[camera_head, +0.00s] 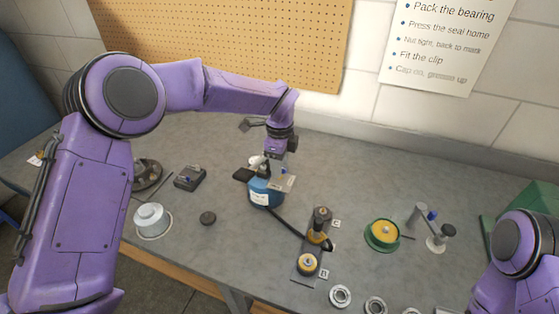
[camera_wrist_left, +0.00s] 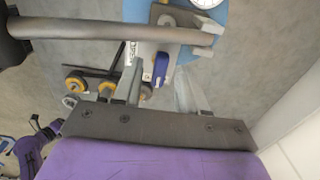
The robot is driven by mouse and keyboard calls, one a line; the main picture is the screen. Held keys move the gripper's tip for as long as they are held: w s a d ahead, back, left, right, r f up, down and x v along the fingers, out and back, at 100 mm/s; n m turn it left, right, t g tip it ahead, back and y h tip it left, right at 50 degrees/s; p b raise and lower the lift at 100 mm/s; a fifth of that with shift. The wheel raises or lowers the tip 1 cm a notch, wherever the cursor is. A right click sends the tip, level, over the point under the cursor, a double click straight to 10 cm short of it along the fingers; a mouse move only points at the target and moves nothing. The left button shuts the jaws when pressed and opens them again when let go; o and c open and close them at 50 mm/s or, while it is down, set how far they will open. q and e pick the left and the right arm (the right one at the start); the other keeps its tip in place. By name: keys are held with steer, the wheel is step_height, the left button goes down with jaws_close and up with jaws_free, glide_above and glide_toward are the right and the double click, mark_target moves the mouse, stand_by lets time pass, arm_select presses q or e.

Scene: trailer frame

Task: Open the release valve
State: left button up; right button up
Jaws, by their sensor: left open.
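A blue round pump body (camera_head: 262,194) with a white label stands on the bench. It also shows in the wrist view (camera_wrist_left: 222,32), with a gauge at the top edge. My left gripper (camera_head: 268,172) is just above it, coming down from the wall side. In the wrist view the open left fingers (camera_wrist_left: 158,88) are around or close to a small blue lever (camera_wrist_left: 161,68) on a grey metal block, which looks like the release valve. I cannot tell whether a finger touches it. A thick grey bar (camera_wrist_left: 90,28) crosses the wrist view. My right gripper is not in view.
A black hose runs from the pump to a fixture (camera_head: 320,222) with yellow rings. A green ring part (camera_head: 382,235), a white cap (camera_head: 152,219), a dark box (camera_head: 189,178) and several metal rings lie around. The tiled wall with pegboard (camera_head: 230,40) stands behind.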

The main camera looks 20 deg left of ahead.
arm_select(q)
jaws_close()
steer(key=m+b, duration=0.1)
steer(key=m, duration=0.5)
steer(key=shift+m, duration=0.4)
steer(key=m, duration=0.4)
steer(key=shift+r+m, duration=0.1)
steer(key=shift+m, duration=0.2)
steer(key=m+p, duration=0.2)
steer(key=m, duration=0.4)
steer(key=shift+p, duration=0.3)
steer(key=shift+m, duration=0.3)
